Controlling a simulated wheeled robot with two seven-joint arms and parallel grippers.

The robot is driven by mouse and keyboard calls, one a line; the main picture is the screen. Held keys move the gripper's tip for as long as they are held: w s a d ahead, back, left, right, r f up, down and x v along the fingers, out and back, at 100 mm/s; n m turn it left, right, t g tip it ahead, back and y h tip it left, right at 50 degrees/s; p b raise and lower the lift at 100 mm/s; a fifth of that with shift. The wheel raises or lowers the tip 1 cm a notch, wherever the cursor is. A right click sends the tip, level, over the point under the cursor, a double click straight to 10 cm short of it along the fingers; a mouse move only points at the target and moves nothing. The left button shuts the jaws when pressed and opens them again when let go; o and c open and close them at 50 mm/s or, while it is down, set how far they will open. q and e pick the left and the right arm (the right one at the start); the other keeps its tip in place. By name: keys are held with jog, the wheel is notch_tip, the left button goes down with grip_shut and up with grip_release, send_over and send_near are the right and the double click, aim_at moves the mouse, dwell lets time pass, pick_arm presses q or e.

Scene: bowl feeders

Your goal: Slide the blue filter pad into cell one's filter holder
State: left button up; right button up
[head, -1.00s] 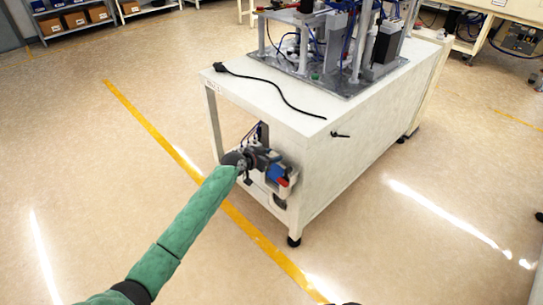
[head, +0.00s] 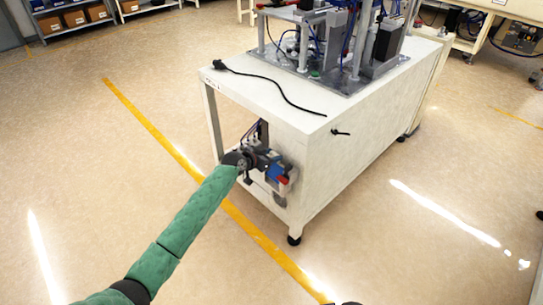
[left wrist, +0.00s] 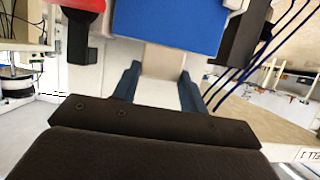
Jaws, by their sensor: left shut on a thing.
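My left gripper (head: 266,160) reaches in at the near open end of the white bench, below its top. It is shut, and its two dark fingers (left wrist: 160,75) show in the left wrist view with a pale piece (left wrist: 163,62) between their tips. The blue filter pad (head: 274,172) appears as a blue block just ahead of the gripper; a broad blue face (left wrist: 168,22) fills the top of the wrist view. Its joint with the pale piece is unclear. The filter holder is hard to separate from the parts around it.
A red part (head: 283,181) sits close beside the blue block, and also shows in the wrist view (left wrist: 84,6). Dark blue tubes (left wrist: 262,55) run at the right. The bench (head: 335,170) carries machinery and a black cable (head: 275,90). Floor around is clear.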

pick_arm(q)
jog(key=shift+f+b, duration=1.1)
jog(key=shift+f, duration=0.35)
jog(key=o, duration=1.3)
jog(key=v, duration=0.7)
jog(key=shift+s+a, duration=0.3)
jog(key=shift+r, duration=0.1)
